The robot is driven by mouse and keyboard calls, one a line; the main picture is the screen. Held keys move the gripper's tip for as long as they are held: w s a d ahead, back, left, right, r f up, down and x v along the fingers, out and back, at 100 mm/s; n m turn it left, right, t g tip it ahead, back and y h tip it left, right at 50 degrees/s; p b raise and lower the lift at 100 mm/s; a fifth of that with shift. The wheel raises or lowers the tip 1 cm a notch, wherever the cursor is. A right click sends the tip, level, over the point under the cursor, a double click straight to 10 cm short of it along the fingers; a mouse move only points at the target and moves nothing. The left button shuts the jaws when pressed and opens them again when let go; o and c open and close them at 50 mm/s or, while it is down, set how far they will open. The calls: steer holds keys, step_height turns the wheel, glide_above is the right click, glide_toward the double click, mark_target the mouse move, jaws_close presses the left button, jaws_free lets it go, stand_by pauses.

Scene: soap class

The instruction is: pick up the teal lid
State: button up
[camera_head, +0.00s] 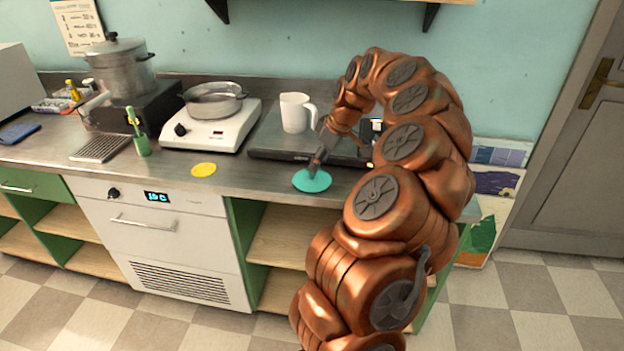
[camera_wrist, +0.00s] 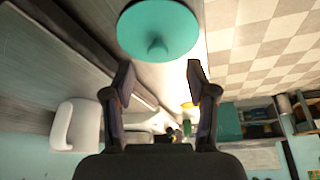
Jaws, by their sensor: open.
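The teal lid (camera_head: 312,181) is a flat round disc lying on the grey counter near its front edge. In the wrist view the lid (camera_wrist: 157,30) shows with a small knob at its middle, ahead of my fingertips. My gripper (camera_head: 315,170) is directly over the lid in the head view and hides part of it. In the wrist view my gripper (camera_wrist: 158,78) has its two fingers spread apart with nothing between them. The fingertips appear short of the knob; whether they touch the lid cannot be told.
A white pitcher (camera_head: 294,113) stands on a dark flat appliance (camera_head: 270,140) behind the lid. A yellow disc (camera_head: 203,170) lies to the left. Counter around the lid is clear.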

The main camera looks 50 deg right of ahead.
mark_target(312, 177)
steer(key=shift+d+p+x, duration=0.2)
steer(key=shift+p+x, duration=0.45)
steer(key=shift+x, duration=1.9)
jaws_close()
steer(key=shift+r, duration=0.1)
